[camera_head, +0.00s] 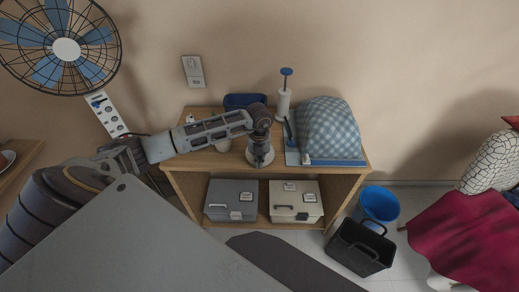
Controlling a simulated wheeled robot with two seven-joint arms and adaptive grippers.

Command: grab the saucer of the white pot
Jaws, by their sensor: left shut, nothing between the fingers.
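My left arm reaches in from the left over the wooden shelf unit (225,163). My left gripper (260,160) points down over the middle of its top, shut with nothing held. A small pale rounded thing (222,146) shows just under my forearm, left of the gripper. It may be the white pot, but the arm covers most of it and I cannot tell. No saucer can be made out. My right gripper is not in view.
On the shelf top stand a blue container (243,101) behind my wrist, a white pump-like bottle (283,104) and a checked cloth bundle (329,129). Two toolboxes sit below. A blue bucket (379,204) and a black bin (360,247) stand on the floor at right.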

